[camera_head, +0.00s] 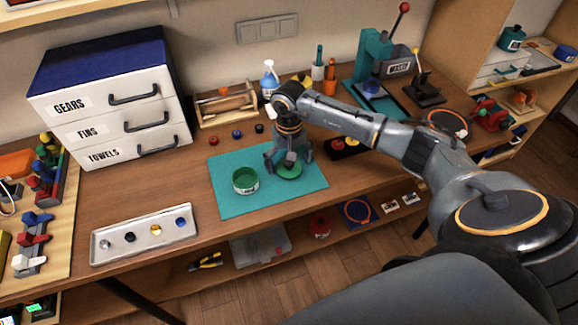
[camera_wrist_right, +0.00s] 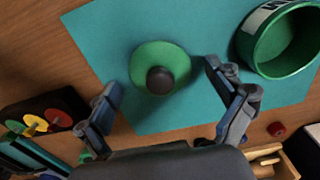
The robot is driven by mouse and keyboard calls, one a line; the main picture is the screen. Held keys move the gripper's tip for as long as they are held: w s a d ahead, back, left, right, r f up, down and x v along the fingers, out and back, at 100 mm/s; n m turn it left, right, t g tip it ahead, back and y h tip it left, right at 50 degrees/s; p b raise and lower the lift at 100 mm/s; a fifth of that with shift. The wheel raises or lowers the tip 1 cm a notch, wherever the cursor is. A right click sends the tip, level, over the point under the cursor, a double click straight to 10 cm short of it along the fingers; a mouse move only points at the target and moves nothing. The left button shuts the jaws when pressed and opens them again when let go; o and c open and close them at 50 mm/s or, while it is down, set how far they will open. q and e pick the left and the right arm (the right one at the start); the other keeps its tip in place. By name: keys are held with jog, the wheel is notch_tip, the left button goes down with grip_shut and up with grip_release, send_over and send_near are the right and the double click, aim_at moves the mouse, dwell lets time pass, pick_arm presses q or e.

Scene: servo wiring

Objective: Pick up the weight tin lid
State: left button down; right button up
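The weight tin lid (camera_head: 290,174) is a round green disc lying flat on the teal mat. In the right wrist view the lid (camera_wrist_right: 146,58) shows a dark round knob (camera_wrist_right: 160,80) at its middle. The green weight tin (camera_head: 245,181) stands open on the mat to the left of the lid; it also shows in the right wrist view (camera_wrist_right: 275,45). My right gripper (camera_head: 289,160) points down over the lid, its fingers open and spread on either side of the knob, touching nothing that I can see. My left gripper is not in view.
The teal mat (camera_head: 228,206) has free room around the tin. A metal tray (camera_head: 105,250) with small parts lies front left. A drawer cabinet (camera_head: 80,80) stands back left. A dark holder (camera_head: 345,152) with colored discs sits right of the mat, and a teal press (camera_head: 372,60) stands behind.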

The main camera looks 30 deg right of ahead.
jog(key=shift+s, duration=0.1)
jog(key=c, duration=1.4)
jog(key=shift+s, duration=0.1)
jog(key=shift+c, duration=0.7)
jog(key=shift+f, duration=0.1)
